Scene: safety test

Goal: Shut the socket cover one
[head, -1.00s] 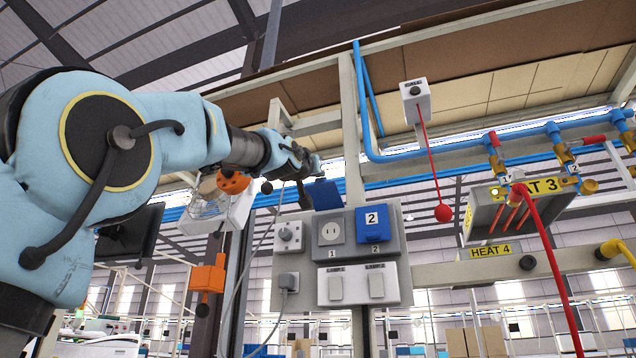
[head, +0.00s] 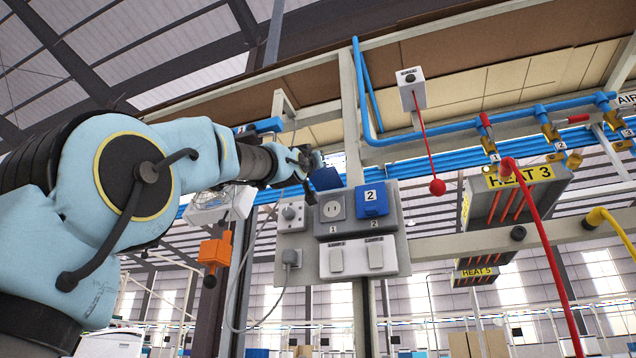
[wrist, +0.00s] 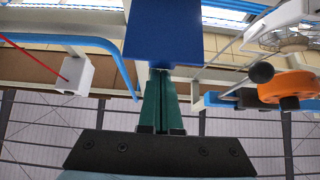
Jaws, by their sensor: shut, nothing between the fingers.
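Socket one (head: 333,208) is a bare outlet on the grey panel, labelled 1 below. Its blue cover one (head: 325,179) is raised above it, so the outlet face shows. My gripper (head: 312,162) is at the upper left of the raised cover in the head view. In the wrist view, my shut green fingers (wrist: 160,78) point at the blue cover (wrist: 163,35), and their tips meet its lower edge in the picture. I cannot tell whether they touch it. Nothing shows between the fingers.
Blue cover two (head: 372,198) is down over its socket at the right. Two white switches (head: 355,258) sit below, and a knob box (head: 291,214) and plugged cable are at the left. A red ball on a cord (head: 437,187) hangs at the right. An orange box (head: 214,252) is at the left.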

